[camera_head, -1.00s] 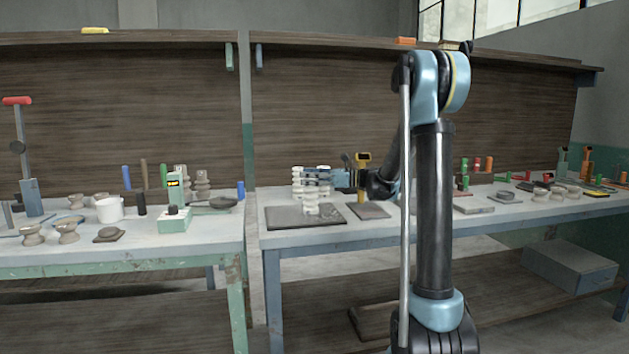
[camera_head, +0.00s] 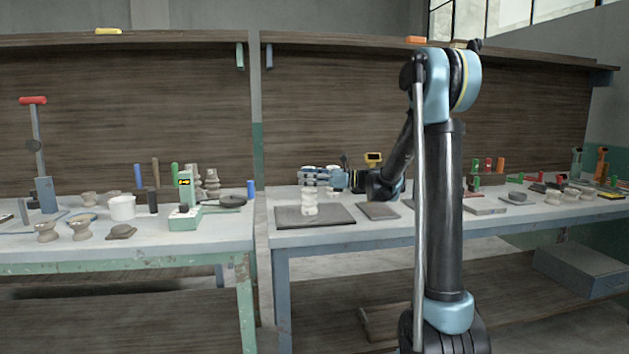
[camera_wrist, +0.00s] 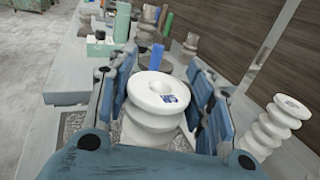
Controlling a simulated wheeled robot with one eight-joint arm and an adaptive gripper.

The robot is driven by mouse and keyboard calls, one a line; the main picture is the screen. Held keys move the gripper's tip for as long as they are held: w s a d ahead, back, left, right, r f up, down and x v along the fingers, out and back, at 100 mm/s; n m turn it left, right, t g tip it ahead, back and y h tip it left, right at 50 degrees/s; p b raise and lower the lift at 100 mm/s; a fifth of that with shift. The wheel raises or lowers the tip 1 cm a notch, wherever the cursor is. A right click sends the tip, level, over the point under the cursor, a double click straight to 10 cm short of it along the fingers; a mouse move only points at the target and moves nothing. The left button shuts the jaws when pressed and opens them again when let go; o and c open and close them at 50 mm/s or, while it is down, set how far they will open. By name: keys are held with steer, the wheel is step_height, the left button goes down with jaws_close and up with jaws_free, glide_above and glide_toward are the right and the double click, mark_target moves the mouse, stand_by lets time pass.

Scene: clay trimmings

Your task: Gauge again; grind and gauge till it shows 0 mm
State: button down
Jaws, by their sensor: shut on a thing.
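My gripper (camera_head: 320,178) is shut on a white ribbed insulator (camera_wrist: 155,110) with a small blue mark on its top. In the wrist view it stands between the blue finger pads. A white ribbed piece (camera_head: 310,203) shows below the fingers over the dark grinding plate (camera_head: 340,214); it seems to be the held insulator, but I cannot tell whether it touches. A second white insulator (camera_wrist: 270,130) is to the right in the wrist view, toward the back panel. A yellow gauge with a dark screen (camera_head: 373,160) is behind my arm; its reading is too small to read.
A green device with a lit display (camera_head: 184,195) stands on the left bench, with a white cup (camera_head: 122,208) and several clay-coloured pieces. A smaller grey plate (camera_head: 378,211) lies right of the grinding plate. Several tools crowd the right end.

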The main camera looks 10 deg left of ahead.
steer(key=shift+s+a, duration=0.2)
steer(key=shift+a, duration=0.5)
steer(key=shift+s+a, duration=0.25)
steer(key=shift+a, duration=0.4)
steer(key=shift+s+a, duration=0.2)
steer(key=shift+a, duration=0.5)
steer(key=shift+r, duration=0.1)
steer(key=shift+r, duration=2.4)
